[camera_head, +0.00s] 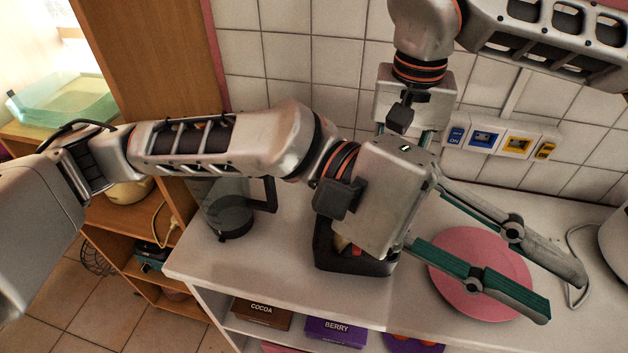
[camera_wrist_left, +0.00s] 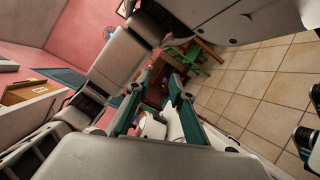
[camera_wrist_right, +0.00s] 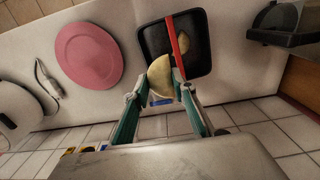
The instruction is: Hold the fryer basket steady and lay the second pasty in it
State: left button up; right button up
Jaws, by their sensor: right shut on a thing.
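The black fryer basket (camera_head: 345,264) stands on the white counter, mostly hidden behind my left gripper in the head view. In the right wrist view the basket (camera_wrist_right: 160,38) shows a red bar (camera_wrist_right: 177,45) across it and one pasty (camera_wrist_right: 183,42) lying inside. My right gripper (camera_wrist_right: 158,92) is shut on the second pasty (camera_wrist_right: 158,77), a pale half-round, at the basket's near edge in that view. My left gripper (camera_head: 522,288) is open and empty, its fingers spread above the pink plate, not touching the basket.
The pink plate (camera_head: 462,250) lies right of the basket and looks empty in the right wrist view. A dark glass jug (camera_head: 228,212) stands on the left. Boxes marked cocoa (camera_head: 262,313) and berry (camera_head: 335,331) sit on the shelf below. A tiled wall with sockets (camera_head: 500,140) is behind.

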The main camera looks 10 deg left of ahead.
pick_arm(q)
notch_tip(320, 180, down, 8)
jog(key=w+a+y, duration=0.1)
jog(key=a+y, duration=0.1)
jog(key=y, duration=0.2)
jog(key=n+t+y, duration=0.2)
jog(key=t+y, duration=0.7)
jog(key=y, duration=0.1)
send_over(317, 223)
jog(key=w, duration=0.1)
notch_tip(317, 223, down, 8)
jog(key=f, duration=0.1)
notch_tip(317, 223, down, 11)
jog(key=shift+w+f, duration=0.1)
jog(key=shift+f, duration=0.05)
grip_shut()
